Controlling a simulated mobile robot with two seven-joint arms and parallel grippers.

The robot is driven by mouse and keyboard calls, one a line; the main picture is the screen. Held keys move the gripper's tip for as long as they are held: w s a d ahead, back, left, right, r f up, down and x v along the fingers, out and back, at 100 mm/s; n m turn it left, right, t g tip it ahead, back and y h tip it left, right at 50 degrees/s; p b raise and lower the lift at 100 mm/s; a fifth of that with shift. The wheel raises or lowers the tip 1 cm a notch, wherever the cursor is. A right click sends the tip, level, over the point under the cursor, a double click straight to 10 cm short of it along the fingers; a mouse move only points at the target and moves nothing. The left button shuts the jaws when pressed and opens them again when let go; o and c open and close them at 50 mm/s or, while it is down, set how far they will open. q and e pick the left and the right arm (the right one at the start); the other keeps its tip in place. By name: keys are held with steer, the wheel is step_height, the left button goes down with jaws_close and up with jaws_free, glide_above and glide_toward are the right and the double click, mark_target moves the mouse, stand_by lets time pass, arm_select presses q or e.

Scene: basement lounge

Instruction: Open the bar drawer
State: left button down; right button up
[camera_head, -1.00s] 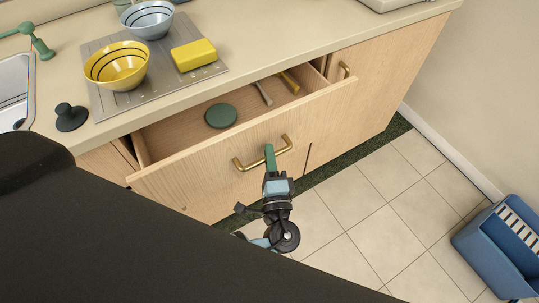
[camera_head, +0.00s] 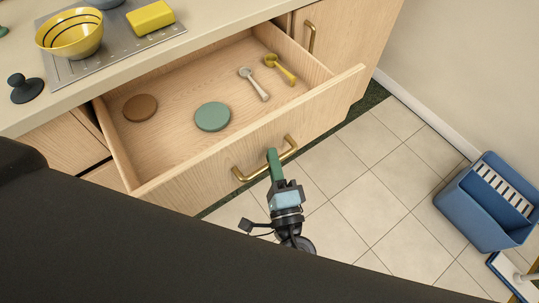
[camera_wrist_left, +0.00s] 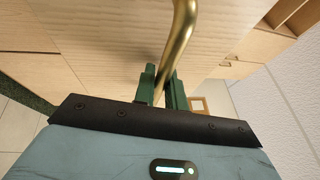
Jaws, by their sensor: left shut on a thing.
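The bar drawer (camera_head: 240,146) is pulled well out from the counter, its inside in plain view. Its brass handle (camera_head: 247,176) runs across the wooden front. My left gripper (camera_head: 273,160) is shut on the handle, its green fingers on either side of the bar. The left wrist view shows the brass handle (camera_wrist_left: 181,40) passing between the fingers (camera_wrist_left: 161,88). In the drawer lie a brown disc (camera_head: 140,108), a green disc (camera_head: 212,117), a pale scoop-like utensil (camera_head: 254,84) and a yellow one (camera_head: 280,69). My right gripper is not in view.
On the counter (camera_head: 215,22) are a yellow bowl (camera_head: 70,35), a yellow block (camera_head: 150,17) and a dark knobbed object (camera_head: 25,89). A blue bin (camera_head: 480,210) stands on the tiled floor at right. Floor tiles before the drawer are clear.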

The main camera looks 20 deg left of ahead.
arm_select(q)
steer(key=shift+s+d, duration=0.1)
steer(key=shift+d, duration=0.1)
steer(key=shift+r, duration=0.1)
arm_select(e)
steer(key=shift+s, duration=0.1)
arm_select(q)
steer(key=c, duration=1.8)
jaws_free()
steer(key=shift+o, duration=0.3)
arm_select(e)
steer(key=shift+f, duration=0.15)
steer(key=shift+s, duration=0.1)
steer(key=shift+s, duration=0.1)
